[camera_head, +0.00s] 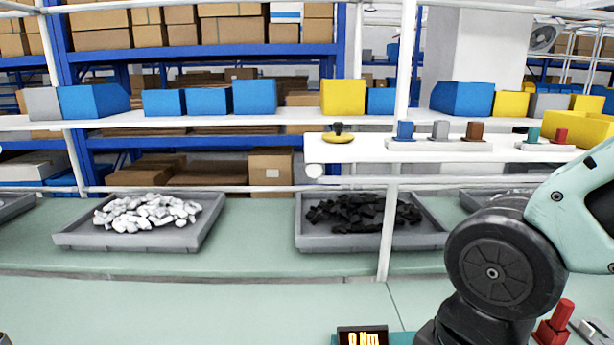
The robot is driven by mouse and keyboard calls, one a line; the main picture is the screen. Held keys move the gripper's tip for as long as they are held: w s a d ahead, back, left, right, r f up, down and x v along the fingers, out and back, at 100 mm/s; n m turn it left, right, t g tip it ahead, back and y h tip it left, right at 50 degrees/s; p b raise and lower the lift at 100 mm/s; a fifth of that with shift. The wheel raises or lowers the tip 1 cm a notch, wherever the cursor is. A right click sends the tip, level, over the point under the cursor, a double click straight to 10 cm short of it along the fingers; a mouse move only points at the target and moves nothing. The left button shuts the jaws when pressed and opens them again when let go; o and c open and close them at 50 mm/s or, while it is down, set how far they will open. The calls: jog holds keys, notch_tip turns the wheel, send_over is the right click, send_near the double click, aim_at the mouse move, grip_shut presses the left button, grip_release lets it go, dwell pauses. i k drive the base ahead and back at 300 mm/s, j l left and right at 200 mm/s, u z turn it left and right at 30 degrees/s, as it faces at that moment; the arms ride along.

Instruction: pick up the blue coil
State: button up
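A small blue block-like piece (405,130) stands upright on a grey strip on the white shelf, right of centre. It is the only small blue piece I see there and may be the blue coil; its details are too small to tell. A grey piece (440,130) and a brown piece (474,131) stand on the same strip to its right. My arm enters at the right edge and bends down out of the bottom of the picture. My gripper is out of view, so its hold and its distance from the blue piece do not show.
A green piece (533,135) and a red piece (560,136) share another strip. A yellow dish (338,138) sits at the shelf's left end. A white post (390,235) rises before the shelf. Grey trays hold white pieces (148,212) and black pieces (362,212). A display (362,336) shows at the bottom.

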aim_at(405, 127)
jog(key=k+u, duration=0.3)
jog(key=j+u, duration=0.1)
jog(key=u, duration=0.3)
jog(key=j+u, duration=0.1)
jog(key=u, duration=0.3)
jog(key=j+u, duration=0.1)
jog(key=u, duration=0.3)
jog(key=z, duration=1.6)
